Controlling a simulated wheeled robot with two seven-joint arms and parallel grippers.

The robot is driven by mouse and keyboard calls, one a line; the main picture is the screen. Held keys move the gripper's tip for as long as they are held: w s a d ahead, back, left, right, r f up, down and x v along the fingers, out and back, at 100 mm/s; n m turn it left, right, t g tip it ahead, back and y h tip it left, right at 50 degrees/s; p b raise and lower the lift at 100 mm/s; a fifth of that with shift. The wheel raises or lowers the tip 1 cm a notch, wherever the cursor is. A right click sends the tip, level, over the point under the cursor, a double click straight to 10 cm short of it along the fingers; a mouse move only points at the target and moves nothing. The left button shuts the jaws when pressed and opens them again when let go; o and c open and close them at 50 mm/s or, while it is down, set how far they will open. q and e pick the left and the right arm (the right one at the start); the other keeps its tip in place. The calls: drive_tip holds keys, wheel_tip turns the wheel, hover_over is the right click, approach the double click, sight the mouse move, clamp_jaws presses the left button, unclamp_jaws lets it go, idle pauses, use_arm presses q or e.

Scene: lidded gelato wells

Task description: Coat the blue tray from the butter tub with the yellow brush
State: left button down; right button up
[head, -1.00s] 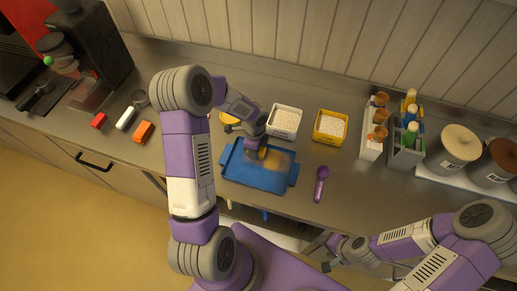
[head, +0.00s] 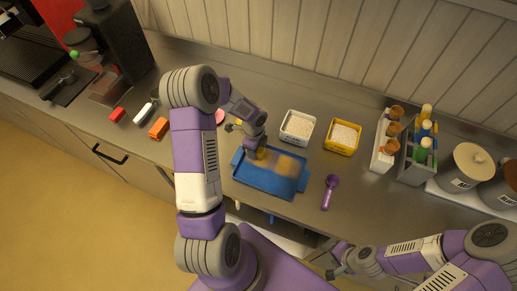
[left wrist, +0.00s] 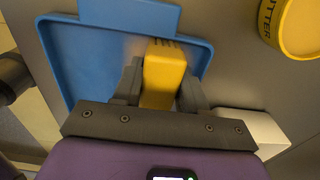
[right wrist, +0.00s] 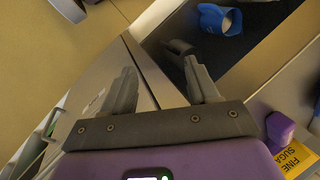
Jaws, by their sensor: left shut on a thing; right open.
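The blue tray (head: 262,184) lies on the steel counter, with a yellowish-brown coated patch on its right part. My left gripper (head: 257,146) is shut on the yellow brush (head: 263,154) over the tray's upper left part. In the left wrist view the brush (left wrist: 164,72) stands between the fingers, with its bristle end at the blue tray (left wrist: 75,60); contact is hard to tell. The butter tub (left wrist: 296,28) shows in the left wrist view beside the tray; my left arm mostly hides it in the head view. My right gripper (right wrist: 163,85) is open and empty, low at the counter's front.
A white tub (head: 297,127) and a yellow tub (head: 342,137) of white grains stand behind the tray. A purple scoop (head: 329,192) lies right of it. Bottle racks (head: 413,165) and lidded wells (head: 466,168) stand farther right. Small red, white and orange blocks (head: 159,128) lie left.

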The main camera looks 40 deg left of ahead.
sight(287, 166)
use_arm(q)
drive_tip(key=shift+w+d, duration=0.2)
drive_tip(key=shift+d, duration=0.4)
drive_tip(key=shift+w+d+r+b, duration=0.15)
drive_tip(key=shift+d+b, duration=0.1)
drive_tip(key=shift+d, duration=0.3)
drive_tip(key=shift+w+d+f+b, duration=0.15)
drive_tip(key=shift+d+b, duration=0.1)
drive_tip(key=shift+d, duration=0.25)
drive_tip(key=shift+w+d+r+b, duration=0.15)
drive_tip(key=shift+d+b, duration=0.1)
drive_tip(key=shift+d, duration=0.3)
drive_tip(key=shift+d, duration=0.1)
drive_tip(key=shift+w+d+b, duration=0.25)
drive_tip(key=shift+d+b, duration=0.15)
drive_tip(key=shift+d, duration=0.65)
drive_tip(key=shift+w+d+b, duration=0.2)
drive_tip(key=shift+d+b, duration=0.2)
drive_tip(key=shift+d, duration=0.65)
drive_tip(key=shift+w+d+f+b, duration=0.2)
drive_tip(key=shift+d+b, duration=0.1)
drive_tip(key=shift+d, duration=0.45)
drive_tip(key=shift+w+d+f+b, duration=0.1)
drive_tip(key=shift+w+d+b, duration=0.15)
drive_tip(key=shift+d, duration=1.2)
